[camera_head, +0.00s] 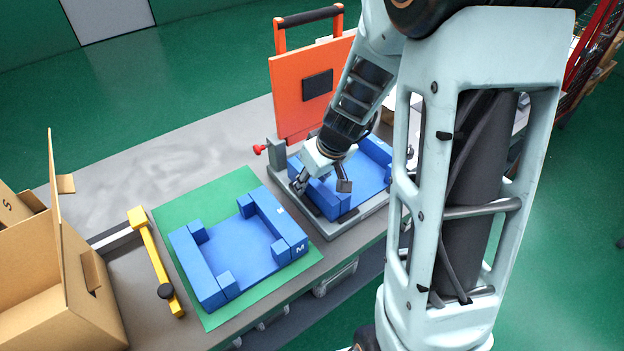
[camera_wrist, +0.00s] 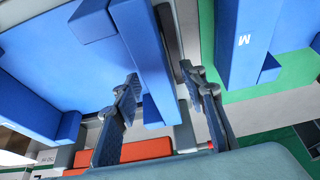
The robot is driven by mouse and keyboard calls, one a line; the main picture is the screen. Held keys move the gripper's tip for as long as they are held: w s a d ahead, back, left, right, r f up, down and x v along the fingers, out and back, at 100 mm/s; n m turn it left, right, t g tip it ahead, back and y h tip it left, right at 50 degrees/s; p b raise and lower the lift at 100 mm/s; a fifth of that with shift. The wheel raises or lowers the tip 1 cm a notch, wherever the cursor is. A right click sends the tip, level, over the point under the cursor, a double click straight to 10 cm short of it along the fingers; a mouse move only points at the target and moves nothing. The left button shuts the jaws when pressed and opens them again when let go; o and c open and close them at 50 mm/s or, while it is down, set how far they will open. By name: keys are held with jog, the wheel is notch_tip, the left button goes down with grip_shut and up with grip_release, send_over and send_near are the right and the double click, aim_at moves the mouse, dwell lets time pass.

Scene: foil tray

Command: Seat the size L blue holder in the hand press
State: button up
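A blue holder (camera_head: 367,178) lies in the grey bed of the hand press (camera_head: 345,229); no size letter shows on it. I cannot tell whether it sits fully flat. The orange press plate (camera_head: 296,103) stands raised behind it. My gripper (camera_head: 322,185) points down at the holder's near-left wall. In the wrist view my gripper (camera_wrist: 160,76) has its fingers apart, one on each side of the blue wall (camera_wrist: 148,50), with a gap visible at the right finger. Part of the holder is hidden behind my arm.
A blue holder marked M (camera_head: 245,256) lies on a green mat (camera_head: 185,210) to the left. A yellow bar (camera_head: 153,262) lies beside the mat. An open cardboard box (camera_head: 40,300) stands far left. A red knob (camera_head: 259,149) sticks out at the press's left. The back-left bench top is clear.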

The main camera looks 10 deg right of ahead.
jog(key=v, duration=1.2)
